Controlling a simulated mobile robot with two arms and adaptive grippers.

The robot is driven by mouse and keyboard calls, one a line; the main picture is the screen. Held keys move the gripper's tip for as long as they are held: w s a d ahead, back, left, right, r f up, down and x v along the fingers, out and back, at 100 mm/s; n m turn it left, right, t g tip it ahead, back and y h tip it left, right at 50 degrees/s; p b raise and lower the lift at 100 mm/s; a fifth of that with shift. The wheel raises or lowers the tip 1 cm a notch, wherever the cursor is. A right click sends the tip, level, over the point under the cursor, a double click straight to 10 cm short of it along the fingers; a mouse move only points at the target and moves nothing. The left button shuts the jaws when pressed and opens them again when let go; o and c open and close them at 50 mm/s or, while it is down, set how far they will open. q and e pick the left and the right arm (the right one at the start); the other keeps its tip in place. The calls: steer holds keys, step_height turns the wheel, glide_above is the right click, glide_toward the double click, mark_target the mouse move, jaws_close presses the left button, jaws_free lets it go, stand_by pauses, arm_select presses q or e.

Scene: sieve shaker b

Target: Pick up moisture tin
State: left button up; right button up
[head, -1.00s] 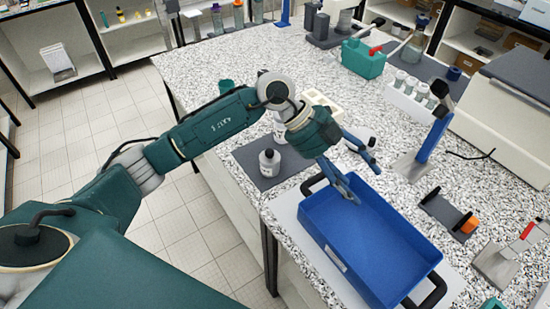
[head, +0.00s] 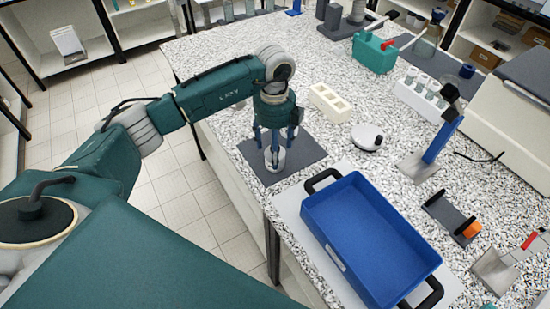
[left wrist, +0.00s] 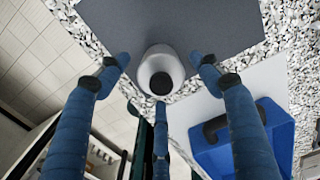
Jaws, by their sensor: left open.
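In the left wrist view the tin (left wrist: 172,63) is between my gripper's spread fingers. My left gripper (head: 274,150) points down over the tin with its blue fingers around it. The fingers are open, and gaps show between the tin and the two upper fingers in the left wrist view (left wrist: 160,75). The fingers partly hide the tin in the head view. My right gripper is not in view.
A blue tray (head: 330,260) with black handles stands right of the mat. A cream rack (head: 329,103) and a round white-topped object (head: 367,136) are behind it. A blue-posted stand (head: 441,140) is farther right. Bench left of the rack is fairly clear.

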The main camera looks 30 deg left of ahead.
arm_select(q)
step_height(320, 180, down, 3)
steer(key=shift+f+p, duration=0.2)
steer(key=shift+p, duration=0.5)
steer(key=shift+f, duration=0.3)
steer(key=c, duration=1.1)
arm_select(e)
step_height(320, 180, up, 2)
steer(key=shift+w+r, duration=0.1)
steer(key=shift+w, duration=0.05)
arm_select(q)
steer(key=shift+c, duration=0.2)
steer(key=shift+r, duration=0.15)
